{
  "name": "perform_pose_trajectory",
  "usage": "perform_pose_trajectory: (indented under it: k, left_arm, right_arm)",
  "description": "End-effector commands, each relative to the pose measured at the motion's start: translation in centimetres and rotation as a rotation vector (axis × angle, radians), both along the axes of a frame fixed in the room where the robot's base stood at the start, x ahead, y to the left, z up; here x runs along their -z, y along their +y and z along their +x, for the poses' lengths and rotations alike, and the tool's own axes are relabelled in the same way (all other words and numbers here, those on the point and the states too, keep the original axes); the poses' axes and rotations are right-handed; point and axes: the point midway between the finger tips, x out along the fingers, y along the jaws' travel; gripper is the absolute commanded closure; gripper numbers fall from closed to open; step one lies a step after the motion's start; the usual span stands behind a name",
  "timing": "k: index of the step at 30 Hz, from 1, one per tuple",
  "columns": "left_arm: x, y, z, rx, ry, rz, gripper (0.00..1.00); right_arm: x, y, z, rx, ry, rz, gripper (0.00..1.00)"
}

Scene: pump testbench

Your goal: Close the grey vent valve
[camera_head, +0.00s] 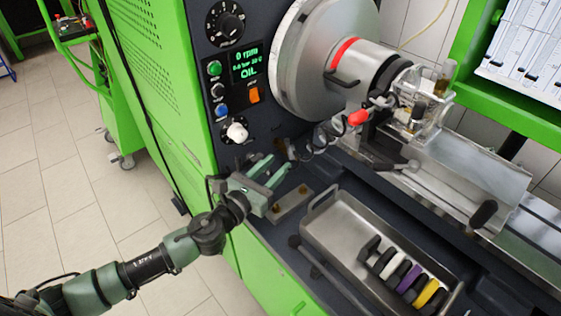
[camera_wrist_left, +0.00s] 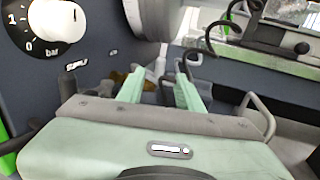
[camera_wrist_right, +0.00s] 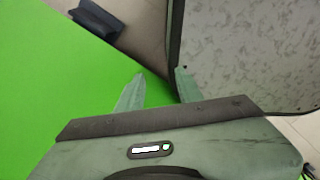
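My left gripper (camera_head: 275,165) is over the front of the green and dark grey testbench, below the white pressure knob (camera_head: 237,131). In the left wrist view its two pale green fingers (camera_wrist_left: 160,76) are apart. A small dark grey fitting (camera_wrist_left: 166,88) shows between and beyond them, with a brass part (camera_wrist_left: 118,77) to its left. I cannot tell for sure whether this fitting is the grey vent valve, or how its handle is turned; the fingers partly hide it. My right gripper (camera_wrist_right: 159,78) shows only in the right wrist view, open and empty beside a green panel.
A metal tray (camera_head: 325,226) with several coloured rings stands right of my left gripper. A large round chuck (camera_head: 300,60) and a red-tipped lever (camera_head: 358,117) are above it. The display (camera_head: 246,64) reads 0 rpm and OIL.

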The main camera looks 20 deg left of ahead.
Motion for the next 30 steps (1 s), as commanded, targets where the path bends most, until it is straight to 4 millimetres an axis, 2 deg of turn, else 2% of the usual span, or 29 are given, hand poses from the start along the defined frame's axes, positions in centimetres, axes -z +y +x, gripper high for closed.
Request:
perform_pose_trajectory:
  k: [6, 10, 11, 14, 24, 27, 30]
  left_arm:
    - [0.0, 0.0, 0.0, 0.000, 0.000, 0.000, 0.64]
    - [-0.1, -0.3, -0.2, -0.005, 0.012, -0.042, 1.00]
    - [-0.1, -0.4, -0.3, -0.010, 0.022, -0.074, 1.00]
    - [-0.2, -1.4, -0.8, -0.036, 0.074, -0.261, 1.00]
    - [-0.8, -4.0, -3.6, -0.186, 0.264, -1.226, 1.00]
    - [-0.9, -4.2, -4.1, -0.211, 0.281, -1.410, 1.00]
    - [-1.0, -4.3, -4.4, -0.225, 0.287, -1.516, 1.00]
  right_arm:
    - [0.0, 0.0, 0.0, 0.000, 0.000, 0.000, 0.64]
    - [-0.2, 0.0, 0.0, 0.000, 0.000, 0.000, 0.64]
    - [-0.3, 0.0, 0.0, 0.000, 0.000, 0.000, 0.64]
    - [-0.9, 0.0, 0.0, 0.000, 0.000, 0.000, 0.64]
    - [-3.1, 0.1, 0.0, 0.000, 0.000, 0.001, 0.64]
    - [-3.4, 0.1, 0.0, 0.000, 0.000, 0.001, 0.64]
    - [-3.6, 0.1, 0.0, 0.000, 0.000, 0.001, 0.64]
